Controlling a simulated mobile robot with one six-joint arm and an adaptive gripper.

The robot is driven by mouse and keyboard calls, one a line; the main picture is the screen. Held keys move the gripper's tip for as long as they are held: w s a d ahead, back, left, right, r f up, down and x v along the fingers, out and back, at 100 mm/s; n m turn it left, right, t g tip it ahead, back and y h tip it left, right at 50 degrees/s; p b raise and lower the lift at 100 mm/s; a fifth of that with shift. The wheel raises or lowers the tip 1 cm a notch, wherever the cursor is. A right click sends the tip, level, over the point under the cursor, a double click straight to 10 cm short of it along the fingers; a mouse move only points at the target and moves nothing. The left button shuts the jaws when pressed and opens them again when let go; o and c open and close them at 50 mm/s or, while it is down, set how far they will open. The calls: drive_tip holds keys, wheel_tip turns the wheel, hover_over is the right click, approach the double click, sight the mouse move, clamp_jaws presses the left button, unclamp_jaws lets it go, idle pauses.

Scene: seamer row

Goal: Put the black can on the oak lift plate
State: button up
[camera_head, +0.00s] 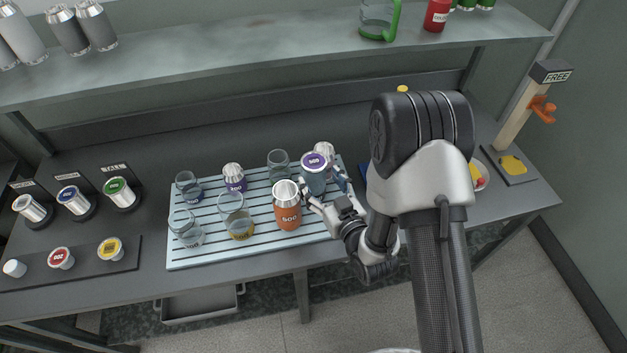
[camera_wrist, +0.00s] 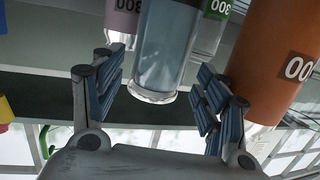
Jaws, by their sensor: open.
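My gripper (camera_head: 328,192) is open at the right end of the slatted tray. A blue-grey can (camera_head: 314,178) with a purple-marked lid stands between its fingers. In the wrist view, my open gripper (camera_wrist: 158,72) has the blue-grey can (camera_wrist: 165,45) between its blue-padded fingers, with gaps showing on both sides. An oak-coloured post (camera_head: 518,115) with a FREE sign stands at the right on a dark base (camera_head: 520,176) with a yellow patch; I cannot tell whether this includes the lift plate.
An orange can (camera_head: 288,212) stands close beside my gripper; it also shows in the wrist view (camera_wrist: 270,60). Several glass jars and silver-topped cans share the pale tray (camera_head: 185,258). Coloured-lidded cans stand at left. My arm hides part of the bench at right.

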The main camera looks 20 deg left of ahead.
drive_tip(key=b+x, duration=0.1)
drive_tip(key=x, duration=0.4)
drive_tip(key=shift+w+a+f, duration=0.1)
drive_tip(key=shift+w, duration=0.05)
drive_tip(key=shift+c, duration=0.4)
drive_tip(key=c, duration=1.2)
drive_tip(key=shift+c, duration=0.8)
